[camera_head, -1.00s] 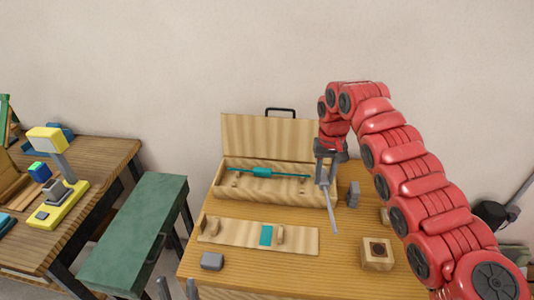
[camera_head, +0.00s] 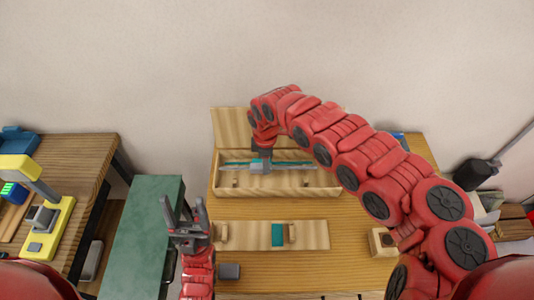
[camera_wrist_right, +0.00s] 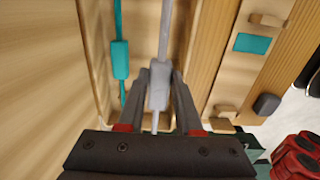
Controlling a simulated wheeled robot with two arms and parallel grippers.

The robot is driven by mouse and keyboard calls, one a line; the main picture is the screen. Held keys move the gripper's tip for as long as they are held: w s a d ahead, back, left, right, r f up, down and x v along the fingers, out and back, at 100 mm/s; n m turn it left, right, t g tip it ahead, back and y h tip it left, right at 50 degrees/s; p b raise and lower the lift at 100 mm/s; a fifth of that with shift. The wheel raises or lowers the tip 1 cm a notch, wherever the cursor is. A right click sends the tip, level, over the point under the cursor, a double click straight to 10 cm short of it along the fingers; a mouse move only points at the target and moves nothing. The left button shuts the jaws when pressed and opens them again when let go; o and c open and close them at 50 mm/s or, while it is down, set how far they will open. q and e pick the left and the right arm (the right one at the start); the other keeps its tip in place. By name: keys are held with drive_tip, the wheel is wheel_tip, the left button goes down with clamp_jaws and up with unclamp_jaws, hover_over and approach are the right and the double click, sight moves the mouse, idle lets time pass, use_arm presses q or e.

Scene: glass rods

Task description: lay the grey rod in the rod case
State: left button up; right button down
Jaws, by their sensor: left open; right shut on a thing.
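The rod case (camera_head: 322,189) is an open wooden box with its lid raised at the back of the table. A teal rod with a thicker middle (camera_wrist_right: 120,60) lies inside it. My right gripper (camera_wrist_right: 160,80) is shut on the thick middle of the grey rod (camera_wrist_right: 160,85). The grey rod (camera_head: 260,168) runs lengthwise over the case, roughly parallel to the teal rod and nearer the front wall. I cannot tell whether it touches the case floor. My left gripper (camera_head: 183,203) is open and empty, away from the case at its front left.
A wooden rack with a teal patch (camera_head: 278,235) lies in front of the case. A grey block (camera_head: 229,271) and a wooden block with a hole (camera_head: 382,242) sit nearer me. A green bench (camera_head: 142,225) and another wooden table (camera_head: 85,165) stand to the left.

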drive_tip(key=shift+s+f+b, duration=0.1)
drive_tip(key=shift+f+b, duration=0.2)
drive_tip(key=shift+f, duration=0.25)
wheel_tip(320, 180, down, 5)
drive_tip(key=b, duration=0.3)
drive_tip(key=shift+b, duration=0.3)
drive_tip(key=shift+d+f, duration=0.1)
drive_tip(key=shift+f, duration=0.25)
drive_tip(key=shift+r, duration=0.15)
drive_tip(key=shift+r+p, duration=0.35)
drive_tip(key=shift+r, duration=0.2)
drive_tip(key=shift+f+b, duration=0.7)
drive_tip(key=shift+f, duration=0.35)
drive_tip(key=c, duration=0.5)
unclamp_jaws()
drive_tip(key=shift+r, duration=0.1)
